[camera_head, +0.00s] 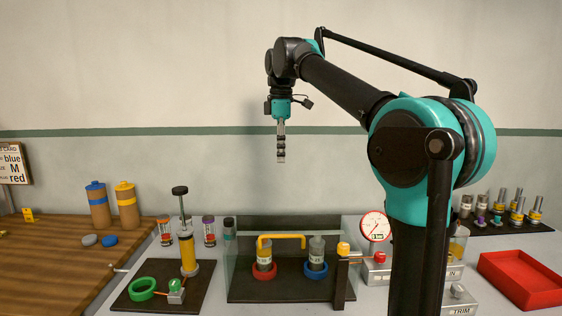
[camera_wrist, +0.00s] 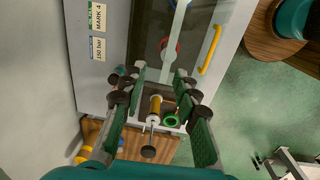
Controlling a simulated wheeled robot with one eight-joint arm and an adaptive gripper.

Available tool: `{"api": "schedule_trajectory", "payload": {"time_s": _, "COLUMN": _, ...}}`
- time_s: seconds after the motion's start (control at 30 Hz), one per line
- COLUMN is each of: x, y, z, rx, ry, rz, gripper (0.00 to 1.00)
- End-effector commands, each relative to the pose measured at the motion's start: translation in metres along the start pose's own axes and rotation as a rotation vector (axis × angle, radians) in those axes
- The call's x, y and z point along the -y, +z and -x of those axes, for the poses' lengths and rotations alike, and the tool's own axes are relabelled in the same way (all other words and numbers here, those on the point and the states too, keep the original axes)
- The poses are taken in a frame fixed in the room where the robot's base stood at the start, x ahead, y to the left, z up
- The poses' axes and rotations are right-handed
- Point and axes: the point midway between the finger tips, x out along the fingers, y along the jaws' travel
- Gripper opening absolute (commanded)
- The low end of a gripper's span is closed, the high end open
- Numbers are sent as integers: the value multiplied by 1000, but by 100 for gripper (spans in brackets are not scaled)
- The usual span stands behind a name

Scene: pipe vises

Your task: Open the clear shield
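The clear shield (camera_head: 245,250) is a see-through panel with a yellow handle (camera_head: 281,237). The handle also shows in the wrist view (camera_wrist: 210,50), right of the middle. The panel is faint, so its exact edges and tilt are hard to tell. My gripper (camera_head: 281,160) points down, high above the shield and apart from it. In the wrist view its fingers (camera_wrist: 155,95) are spread apart with nothing between them.
Left of the shield, a yellow cylinder (camera_head: 189,253) with a black-topped rod and a green ring (camera_head: 142,289) stand on a dark plate. A red tray (camera_head: 522,280) lies far right.

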Motion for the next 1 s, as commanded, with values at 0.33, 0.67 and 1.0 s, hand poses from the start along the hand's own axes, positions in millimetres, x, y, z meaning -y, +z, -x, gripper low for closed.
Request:
{"api": "schedule_trajectory", "payload": {"time_s": 0.33, "x": 0, "y": 0, "z": -29, "rx": 0, "ry": 0, "rz": 0, "gripper": 31}}
{"api": "schedule_trajectory", "payload": {"time_s": 0.67, "x": 0, "y": 0, "z": -30, "rx": 0, "ry": 0, "rz": 0, "gripper": 22}}
{"api": "schedule_trajectory", "payload": {"time_s": 1.0, "x": 0, "y": 0, "z": -29, "rx": 0, "ry": 0, "rz": 0, "gripper": 0}}
